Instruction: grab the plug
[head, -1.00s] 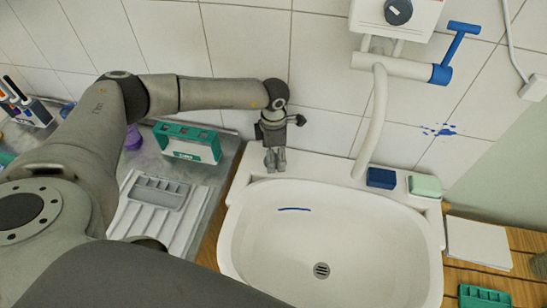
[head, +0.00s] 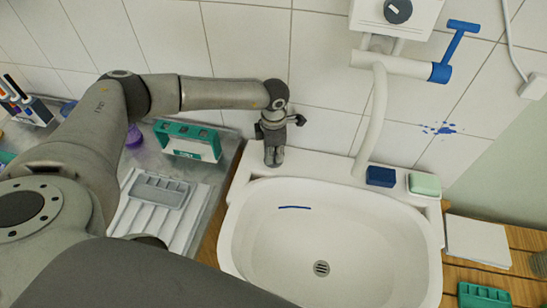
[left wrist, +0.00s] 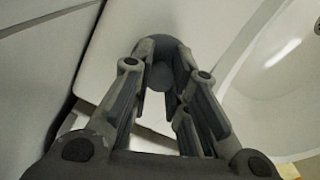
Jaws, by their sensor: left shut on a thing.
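My left gripper (head: 273,160) points down at the back left corner of the white sink's rim. In the left wrist view its fingers (left wrist: 160,90) are shut on a dark grey rounded thing, which I take to be the plug (left wrist: 161,75). The fingers cover part of it, and in the head view I cannot make it out apart from the gripper. The sink (head: 372,208) has an open drain (head: 321,268) near the bottom of its bowl. My right gripper is not in view.
A blue block (head: 381,177) and a pale green soap-like block (head: 425,184) lie on the sink's back rim. The white spout (head: 374,120) hangs over the rim. A green-and-white box (head: 188,141) and a grey tray (head: 158,191) are left of the sink.

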